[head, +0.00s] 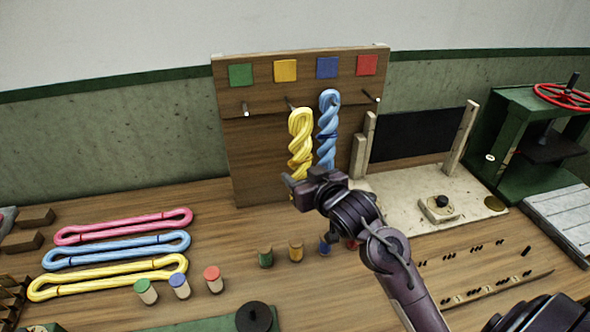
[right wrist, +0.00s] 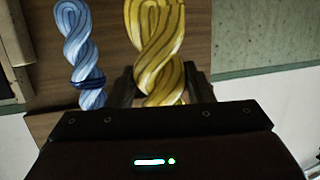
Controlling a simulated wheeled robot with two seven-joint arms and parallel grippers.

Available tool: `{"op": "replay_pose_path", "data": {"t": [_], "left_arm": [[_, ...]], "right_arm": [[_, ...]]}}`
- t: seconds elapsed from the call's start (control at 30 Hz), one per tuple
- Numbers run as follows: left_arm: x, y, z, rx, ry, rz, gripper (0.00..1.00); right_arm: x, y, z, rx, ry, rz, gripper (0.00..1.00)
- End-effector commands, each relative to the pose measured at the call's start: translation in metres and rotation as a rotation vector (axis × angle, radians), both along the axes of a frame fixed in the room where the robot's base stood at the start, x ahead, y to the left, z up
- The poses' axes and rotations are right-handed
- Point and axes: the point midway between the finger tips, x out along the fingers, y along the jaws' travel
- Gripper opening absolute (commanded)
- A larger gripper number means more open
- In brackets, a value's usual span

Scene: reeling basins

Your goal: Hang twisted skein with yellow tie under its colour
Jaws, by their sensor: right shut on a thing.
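A yellow twisted skein (head: 300,142) hangs upright in front of the wooden board (head: 250,150), below the yellow square (head: 285,70). Its top loop is close to the peg (head: 290,103) there; I cannot tell whether the loop is around it. My right gripper (head: 306,183) is shut on the skein's lower part, hiding its bottom end. The right wrist view shows the yellow skein (right wrist: 158,50) between the fingers; no tie shows on it. A blue twisted skein (head: 327,125) with a dark blue tie (right wrist: 90,83) hangs under the blue square (head: 327,67). My left gripper is out of view.
The pegs under the green square (head: 240,75) and red square (head: 367,65) are bare. Pink (head: 125,226), blue (head: 118,248) and yellow (head: 108,277) untwisted skeins lie on the table at left. Several coloured-top spools stand in front of the board. A green press (head: 515,140) stands right.

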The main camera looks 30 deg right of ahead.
Motion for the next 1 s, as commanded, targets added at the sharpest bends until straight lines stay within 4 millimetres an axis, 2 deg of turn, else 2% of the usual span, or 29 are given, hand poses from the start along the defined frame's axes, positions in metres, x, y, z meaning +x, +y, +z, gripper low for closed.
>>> {"op": "replay_pose_path", "data": {"t": [1.0], "left_arm": [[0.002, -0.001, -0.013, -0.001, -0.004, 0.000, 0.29]], "right_arm": [[0.050, -0.012, -0.003, 0.000, 0.000, 0.002, 0.20]]}}
